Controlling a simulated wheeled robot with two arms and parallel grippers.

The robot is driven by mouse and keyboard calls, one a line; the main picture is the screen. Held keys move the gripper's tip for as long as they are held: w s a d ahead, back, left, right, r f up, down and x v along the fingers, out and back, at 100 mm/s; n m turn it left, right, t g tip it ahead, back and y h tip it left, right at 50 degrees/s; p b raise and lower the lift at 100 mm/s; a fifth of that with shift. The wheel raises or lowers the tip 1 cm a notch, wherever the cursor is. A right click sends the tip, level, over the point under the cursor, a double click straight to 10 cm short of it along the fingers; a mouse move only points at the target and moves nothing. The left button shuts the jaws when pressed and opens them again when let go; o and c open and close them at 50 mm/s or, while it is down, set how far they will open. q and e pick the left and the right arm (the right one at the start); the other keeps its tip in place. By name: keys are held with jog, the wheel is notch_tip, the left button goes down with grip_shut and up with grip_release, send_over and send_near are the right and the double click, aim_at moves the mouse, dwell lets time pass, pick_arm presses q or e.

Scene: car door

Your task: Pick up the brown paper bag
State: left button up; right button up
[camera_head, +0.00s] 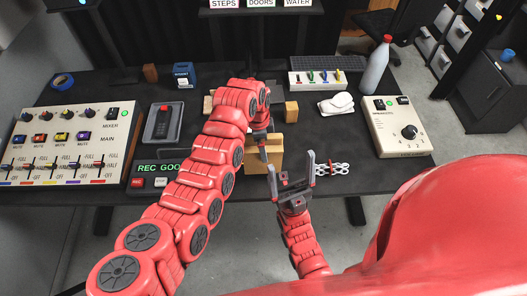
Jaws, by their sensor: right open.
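A tan, box-like thing (274,158), possibly the brown paper bag, stands at the table's front edge near the middle. My left arm curves over the table from the left, and its gripper (263,152) points down at this tan thing, overlapping it in the picture. I cannot tell whether its jaws touch or hold it. My right gripper (292,182) is open and empty in front of the tan thing, its two fingers spread and pointing toward the table. The left gripper hides part of the tan thing.
The dark table (330,190) holds a mixer panel (72,140) at left and a dial box (400,130) at right. A small tan block (291,112), a white mouse-like object (337,104), a pale bottle (377,68) and white linked rings (333,169) stand or lie nearby.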

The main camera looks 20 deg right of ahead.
pick_arm(q)
notch_tip(320, 180, up, 24)
jog(key=f+b, duration=0.1)
jog(key=b, duration=0.3)
jog(key=w+f+b, duration=0.1)
jog(key=w+f, duration=0.1)
jog(key=f, duration=0.6)
jog(key=w+a+f+b, duration=0.1)
jog(key=w+f+b, duration=0.1)
jog(key=f, duration=0.7)
jog(key=shift+w+a+f, duration=0.25)
jog(key=shift+w+f, duration=0.05)
jog(key=shift+w, duration=0.1)
jog(key=shift+b, duration=0.3)
